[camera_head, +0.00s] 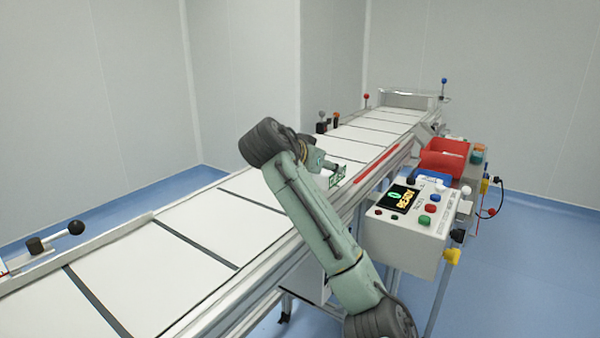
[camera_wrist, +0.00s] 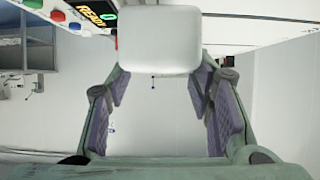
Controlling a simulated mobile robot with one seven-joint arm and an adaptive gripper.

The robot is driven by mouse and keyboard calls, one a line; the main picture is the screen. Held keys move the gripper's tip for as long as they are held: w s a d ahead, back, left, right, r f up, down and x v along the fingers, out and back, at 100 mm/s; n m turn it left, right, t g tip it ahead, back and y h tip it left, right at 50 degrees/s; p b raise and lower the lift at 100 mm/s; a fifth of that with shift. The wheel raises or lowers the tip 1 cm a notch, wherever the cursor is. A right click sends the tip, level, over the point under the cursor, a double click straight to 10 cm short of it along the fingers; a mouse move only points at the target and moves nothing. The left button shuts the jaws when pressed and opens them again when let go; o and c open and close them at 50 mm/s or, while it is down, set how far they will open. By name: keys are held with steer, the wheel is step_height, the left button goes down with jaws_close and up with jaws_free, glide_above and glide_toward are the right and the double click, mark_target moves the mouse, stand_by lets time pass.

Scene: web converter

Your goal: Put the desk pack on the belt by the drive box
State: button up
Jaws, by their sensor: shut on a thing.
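My gripper (camera_wrist: 160,76) is shut on a plain white, round-cornered block, which I take for the desk pack (camera_wrist: 158,42); it sits between the fingertips in the wrist view. In the head view, my gripper (camera_head: 337,176) is over the near right edge of the belt (camera_head: 225,228), and the pack is not clearly visible there. The belt is white with dark cross strips. I cannot tell for sure which unit is the drive box. A white control box (camera_head: 405,235) with a READY display stands right of the belt; its display also shows in the wrist view (camera_wrist: 95,14).
A red bin (camera_head: 443,160) and a blue item (camera_head: 434,179) are behind the control box. A black-knobbed lever (camera_head: 75,228) is at the belt's left side. Small dark and orange parts (camera_head: 328,122) stand at the far left edge. Much of the belt is clear.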

steer(key=a, duration=0.1)
steer(key=w+a, duration=0.1)
steer(key=a, duration=0.1)
steer(key=w+a+p, duration=0.1)
steer(key=a, duration=0.1)
steer(key=shift+a+f, duration=0.2)
steer(key=shift+a, duration=0.05)
steer(key=shift+f+p, duration=0.5)
steer(key=shift+f, duration=1.3)
steer(key=shift+f, duration=0.2)
steer(key=o, duration=1.3)
steer(key=shift+c, duration=0.2)
